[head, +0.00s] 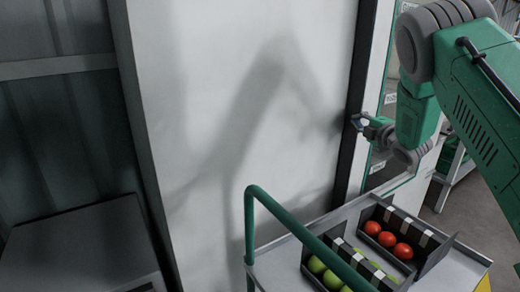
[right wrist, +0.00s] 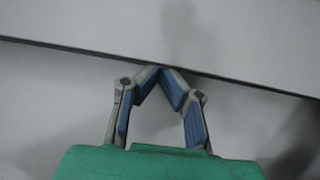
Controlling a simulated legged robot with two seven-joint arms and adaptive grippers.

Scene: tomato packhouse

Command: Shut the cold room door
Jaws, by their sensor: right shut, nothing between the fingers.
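The cold room door seems to be the large white panel (head: 230,110) filling the middle of the head view, with a dark strip down its right edge. I cannot tell from these views how far it stands from closed. My right gripper (head: 357,121) is at that dark edge, its fingers shut and empty. In the right wrist view the fingertips (right wrist: 165,72) meet in a point close to a dark line beside a pale surface (right wrist: 180,30). Whether they touch the door is unclear. My left gripper is not in view.
A cart (head: 455,275) with a green rail (head: 249,215) stands in front of the panel, carrying dark trays of red tomatoes (head: 388,239) and green tomatoes (head: 331,278). A grey box-like surface (head: 80,250) is at lower left. Grey floor (head: 450,215) shows at right.

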